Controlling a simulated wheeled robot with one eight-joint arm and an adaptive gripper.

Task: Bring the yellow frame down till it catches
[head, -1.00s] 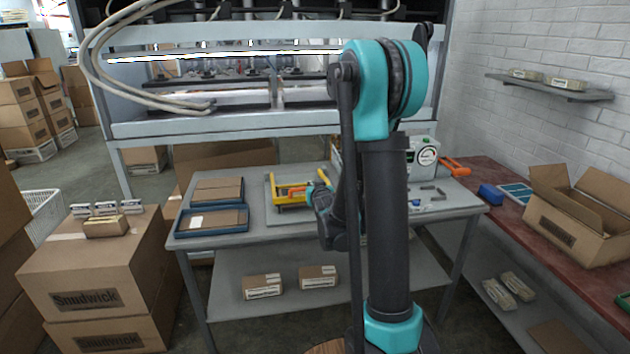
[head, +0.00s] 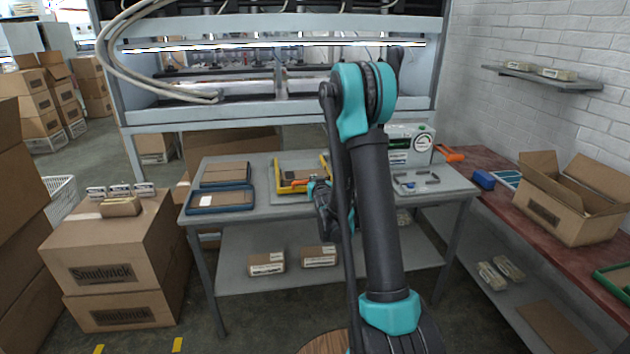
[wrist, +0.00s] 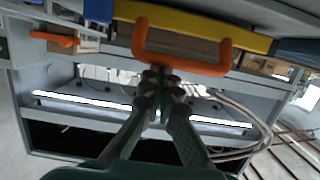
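The yellow frame (head: 277,180) is on a grey base plate on the worktable (head: 250,222), left of my arm in the head view. An orange handle (head: 296,183) shows at it. In the wrist view the yellow bar (wrist: 195,22) runs along the top, with the U-shaped orange handle (wrist: 181,64) attached below it in the picture. My gripper (wrist: 162,77) has its fingertips together by the handle's cross-bar, with nothing seen between them; whether they touch the bar is unclear. My arm partly hides the frame's right side in the head view, and its exact tilt is hard to judge.
Blue trays (head: 221,210) with brown boards lie left of the frame. A white device (head: 408,145) and small metal parts (head: 416,182) are to the right. A tall rack (head: 270,127) stands behind. Stacked cartons (head: 105,262) stand left, and an open carton (head: 570,200) sits on the red bench.

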